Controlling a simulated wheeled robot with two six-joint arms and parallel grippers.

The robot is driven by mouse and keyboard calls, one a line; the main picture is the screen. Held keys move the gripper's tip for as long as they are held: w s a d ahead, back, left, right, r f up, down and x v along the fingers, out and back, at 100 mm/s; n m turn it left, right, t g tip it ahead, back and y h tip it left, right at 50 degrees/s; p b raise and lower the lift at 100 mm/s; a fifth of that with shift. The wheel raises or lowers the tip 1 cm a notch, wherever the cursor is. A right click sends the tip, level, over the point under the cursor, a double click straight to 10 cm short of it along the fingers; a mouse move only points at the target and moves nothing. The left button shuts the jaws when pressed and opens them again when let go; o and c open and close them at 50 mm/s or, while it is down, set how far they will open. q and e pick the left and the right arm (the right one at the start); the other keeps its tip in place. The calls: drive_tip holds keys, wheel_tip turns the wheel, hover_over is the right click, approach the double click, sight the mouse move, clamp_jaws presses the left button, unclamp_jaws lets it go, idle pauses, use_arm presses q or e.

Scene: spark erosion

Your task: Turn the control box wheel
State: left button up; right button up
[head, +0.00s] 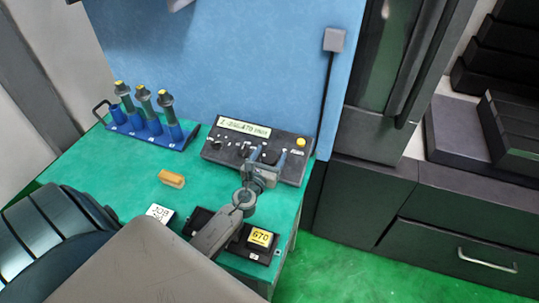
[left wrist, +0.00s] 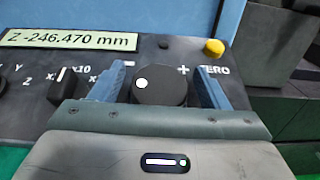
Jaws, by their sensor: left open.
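The control box (head: 222,152) is a dark sloped box at the back right of the green table, with a lit display (left wrist: 66,40) reading Z -246.470 mm. Its wheel (left wrist: 163,88) is a round black knob with a white dot at its upper left, between the minus and plus marks. My left gripper (head: 268,160) is over the box front; in the left wrist view its blue fingers (left wrist: 158,78) stand open on either side of the wheel. I cannot tell whether they touch it. The wheel is mostly hidden in the head view. My right gripper is not in view.
A yellow button (left wrist: 214,48) and a small selector knob (left wrist: 66,85) flank the wheel. A blue rack (head: 150,132) with several tool holders stands at left. A tan block (head: 172,179), a JOB card (head: 160,213) and a box labelled 670 (head: 260,238) lie in front.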

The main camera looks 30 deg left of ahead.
use_arm(q)
drive_tip(key=shift+w, duration=0.1)
drive_tip(key=shift+c, duration=0.4)
drive_tip(key=c, duration=0.9)
drive_tip(key=shift+o, duration=0.2)
drive_tip(key=shift+n+y, duration=0.4)
